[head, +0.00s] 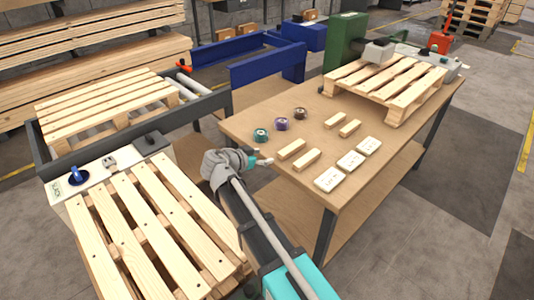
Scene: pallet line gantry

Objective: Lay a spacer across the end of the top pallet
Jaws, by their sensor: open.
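Several short pale wooden blocks, which look like the spacers, lie flat on the brown workbench (240,128). Two are near its front edge, a left one (291,149) and a right one (306,160). Two more lie farther back, one (335,118) beside another (350,127). My gripper (268,159) is open and empty at the bench's front left edge, just left of the nearest blocks and apart from them. A slatted pallet (150,232) fills the lower left. Another pallet (105,105) lies behind it, and a third (385,80) sits on the bench's far end. I cannot tell which is the top pallet.
Three tape rolls, green (260,135), purple (282,124) and brown (300,113), stand behind the blocks. Three white labelled slabs (350,160) lie to their right. A control panel (108,164) with a blue knob separates the two left pallets.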

